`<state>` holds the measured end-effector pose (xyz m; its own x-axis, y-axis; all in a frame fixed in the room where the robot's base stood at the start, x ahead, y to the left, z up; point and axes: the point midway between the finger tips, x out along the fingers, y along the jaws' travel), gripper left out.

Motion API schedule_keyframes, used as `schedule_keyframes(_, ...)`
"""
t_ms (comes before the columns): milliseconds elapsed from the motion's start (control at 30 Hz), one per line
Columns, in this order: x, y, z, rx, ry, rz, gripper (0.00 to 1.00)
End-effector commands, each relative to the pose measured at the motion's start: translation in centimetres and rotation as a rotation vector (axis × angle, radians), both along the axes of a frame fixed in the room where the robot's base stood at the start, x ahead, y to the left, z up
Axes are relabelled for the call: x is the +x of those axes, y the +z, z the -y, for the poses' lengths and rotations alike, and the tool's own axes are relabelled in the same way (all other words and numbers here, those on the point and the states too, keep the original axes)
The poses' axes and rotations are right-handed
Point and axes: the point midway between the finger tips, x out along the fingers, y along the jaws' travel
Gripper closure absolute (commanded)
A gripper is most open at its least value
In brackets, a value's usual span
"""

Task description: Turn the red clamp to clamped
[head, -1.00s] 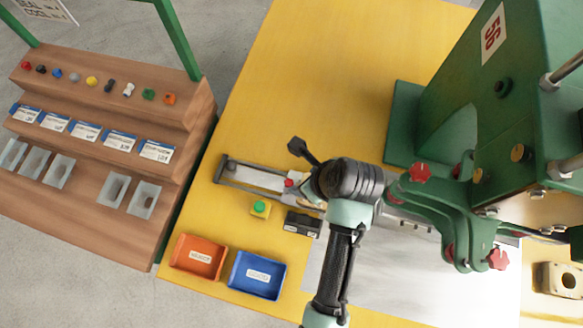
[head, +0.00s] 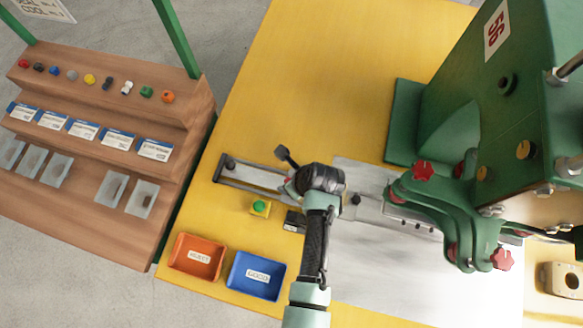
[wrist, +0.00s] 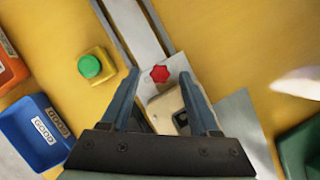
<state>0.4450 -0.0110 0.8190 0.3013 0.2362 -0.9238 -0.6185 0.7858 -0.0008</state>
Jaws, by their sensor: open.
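The red clamp is a small star-shaped red knob (wrist: 160,74) on a pale block (wrist: 165,108) on the metal slide rail. In the wrist view my gripper (wrist: 159,72) is open, with one finger on each side of the knob. I see gaps between the knob and both fingers. The height of the fingertips against the knob is hard to tell. In the head view my wrist hides most of the clamp and the fingers.
A green button (head: 260,207) on a yellow box sits beside the rail (head: 250,174). Orange (head: 197,257) and blue (head: 257,275) bins stand in front. A green press (head: 435,215) with other red knobs (head: 423,170) stands right. Yellow table behind the rail is clear.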

Motion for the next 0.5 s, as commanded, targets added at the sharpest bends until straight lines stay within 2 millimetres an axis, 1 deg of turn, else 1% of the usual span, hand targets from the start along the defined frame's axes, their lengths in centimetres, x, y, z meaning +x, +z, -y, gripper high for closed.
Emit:
schedule_keyframes(267,0.07,-0.17,-0.06,0.000,0.001,0.000,0.38)
schedule_keyframes(300,0.07,-0.17,-0.06,0.000,0.001,0.000,0.40)
schedule_keyframes(467,0.06,-0.16,-0.06,0.000,0.001,0.000,0.69)
schedule_keyframes(500,0.06,-0.16,-0.06,0.000,0.001,0.000,0.76)
